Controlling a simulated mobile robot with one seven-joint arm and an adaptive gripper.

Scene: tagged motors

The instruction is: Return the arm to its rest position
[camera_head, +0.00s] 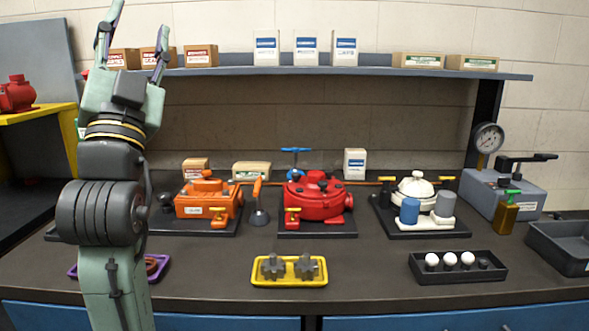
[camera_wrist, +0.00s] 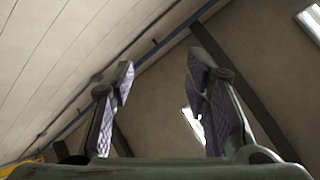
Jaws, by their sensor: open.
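My arm stands upright at the left of the head view. My gripper (camera_head: 134,42) is at its top, pointing up, in front of the shelf's left end. Its two fingers are spread apart with nothing between them. The wrist view shows the same open fingers (camera_wrist: 162,90) with purple pads, against the ceiling and beams. The arm hides part of the bench behind it, including much of a purple tray (camera_head: 162,268).
A shelf (camera_head: 350,71) with several boxes runs along the wall. On the bench stand an orange motor (camera_head: 205,199), a red motor (camera_head: 315,205) and a white-topped motor (camera_head: 414,188). A yellow tray (camera_head: 289,282) and a black tray (camera_head: 457,276) lie in front. Bare bench lies between these trays.

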